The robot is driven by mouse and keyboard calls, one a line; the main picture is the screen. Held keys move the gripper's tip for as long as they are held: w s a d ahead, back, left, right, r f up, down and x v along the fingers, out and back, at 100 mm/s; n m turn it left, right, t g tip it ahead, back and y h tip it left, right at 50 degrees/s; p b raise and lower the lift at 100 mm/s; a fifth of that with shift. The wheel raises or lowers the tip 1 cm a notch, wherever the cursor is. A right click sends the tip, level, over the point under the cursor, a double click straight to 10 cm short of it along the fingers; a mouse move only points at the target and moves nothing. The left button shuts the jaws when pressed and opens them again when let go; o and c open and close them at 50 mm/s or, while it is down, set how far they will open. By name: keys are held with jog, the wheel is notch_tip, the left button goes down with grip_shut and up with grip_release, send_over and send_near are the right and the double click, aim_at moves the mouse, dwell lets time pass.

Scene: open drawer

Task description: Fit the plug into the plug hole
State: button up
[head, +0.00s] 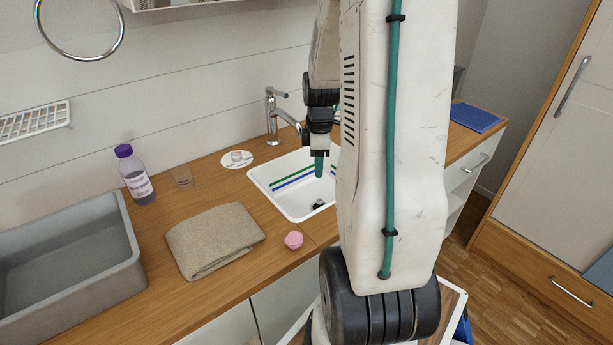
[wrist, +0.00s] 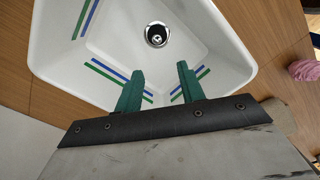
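The plug hole (head: 318,204) is a dark round opening with a metal rim in the floor of the white sink (head: 281,199). It shows clearly in the wrist view (wrist: 157,35), with a pale centre. A small grey, round piece that looks like the plug (head: 237,156) sits on a white disc (head: 231,162) on the counter, left of the sink. My gripper (head: 319,165) hangs over the sink, pointing down. In the wrist view its green fingers (wrist: 160,78) are apart with nothing between them, and the hole lies beyond their tips. My arm hides the sink's right side.
A tap (head: 272,118) stands behind the sink. Left on the wooden counter are a folded beige towel (head: 213,240), a clear cup (head: 182,178), a purple-capped bottle (head: 136,176) and a grey basin (head: 130,245). A pink item (head: 293,240) lies near the front edge.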

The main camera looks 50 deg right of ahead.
jog(key=a+r+m, duration=0.2)
jog(key=a+r, duration=0.7)
jog(key=a, duration=0.2)
jog(key=s+a+r+m, duration=0.2)
jog(key=s+a+r, duration=0.1)
jog(key=a, duration=0.3)
jog(key=s+a+r+m, duration=0.2)
jog(key=s+a+r, duration=0.1)
jog(key=s+a, duration=0.2)
jog(key=s+a+r+m+t, duration=0.1)
jog(key=s+a+r, duration=0.2)
jog(key=s+a, duration=0.2)
jog(key=shift+a+m, duration=0.4)
jog(key=shift+a, duration=0.85)
